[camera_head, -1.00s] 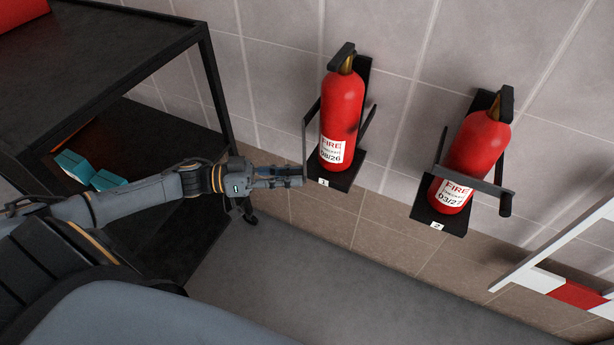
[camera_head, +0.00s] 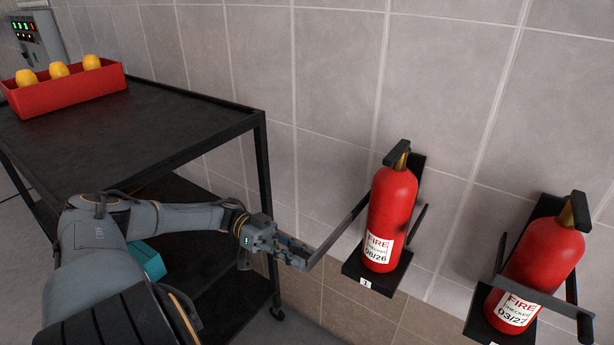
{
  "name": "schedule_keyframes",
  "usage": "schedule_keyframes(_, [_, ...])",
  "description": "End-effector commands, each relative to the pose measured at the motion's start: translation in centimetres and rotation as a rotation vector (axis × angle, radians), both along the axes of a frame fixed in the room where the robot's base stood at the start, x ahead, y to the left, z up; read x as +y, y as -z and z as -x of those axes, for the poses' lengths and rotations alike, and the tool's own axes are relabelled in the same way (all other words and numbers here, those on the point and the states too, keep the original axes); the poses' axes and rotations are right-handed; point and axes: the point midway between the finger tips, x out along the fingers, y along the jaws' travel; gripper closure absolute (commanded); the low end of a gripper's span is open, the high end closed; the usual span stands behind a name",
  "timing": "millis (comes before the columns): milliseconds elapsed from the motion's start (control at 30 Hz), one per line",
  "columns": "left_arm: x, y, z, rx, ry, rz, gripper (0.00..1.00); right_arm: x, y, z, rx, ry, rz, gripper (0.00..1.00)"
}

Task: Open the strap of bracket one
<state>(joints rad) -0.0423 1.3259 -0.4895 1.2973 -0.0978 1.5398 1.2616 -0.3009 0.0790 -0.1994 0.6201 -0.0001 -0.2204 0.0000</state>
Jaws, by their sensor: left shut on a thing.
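Bracket one (camera_head: 418,185) is a black wall bracket with a small "1" label on its base plate (camera_head: 379,285). A red fire extinguisher (camera_head: 392,205) with an 08/26 label stands upright in it. The black strap (camera_head: 341,230) of bracket one stands out to the left of the extinguisher, clear of its front. My left gripper (camera_head: 300,257) is shut on the strap's outer end, left of the base plate. The fingers partly hide that end. A short black arm (camera_head: 418,232) of the bracket shows at the extinguisher's right. My right gripper is not in view.
A second bracket (camera_head: 487,328) at the right holds another red extinguisher (camera_head: 544,262), its strap (camera_head: 543,298) across the front. A black shelf cart (camera_head: 150,135) stands left, with a red box (camera_head: 68,92) of yellow items on top. Tiled wall lies behind.

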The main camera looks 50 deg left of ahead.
Motion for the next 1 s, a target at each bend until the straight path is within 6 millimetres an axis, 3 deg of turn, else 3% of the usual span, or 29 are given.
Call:
schedule_keyframes(300, [0.0,0.2,0.1,0.003,0.001,-0.004,1.00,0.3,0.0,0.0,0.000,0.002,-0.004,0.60])
schedule_keyframes(333, [0.0,0.2,0.1,0.003,0.001,-0.004,0.75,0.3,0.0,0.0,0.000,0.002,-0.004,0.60])
schedule_keyframes(433, [0.0,0.2,0.1,0.003,0.001,-0.003,0.55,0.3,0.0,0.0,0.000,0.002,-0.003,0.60])
schedule_keyframes(767, [0.1,0.1,0.1,0.001,0.001,-0.002,0.55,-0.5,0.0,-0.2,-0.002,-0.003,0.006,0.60])
schedule_keyframes(1000, [3.0,0.1,0.6,0.000,-0.003,-0.003,0.55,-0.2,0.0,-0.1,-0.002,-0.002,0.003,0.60])
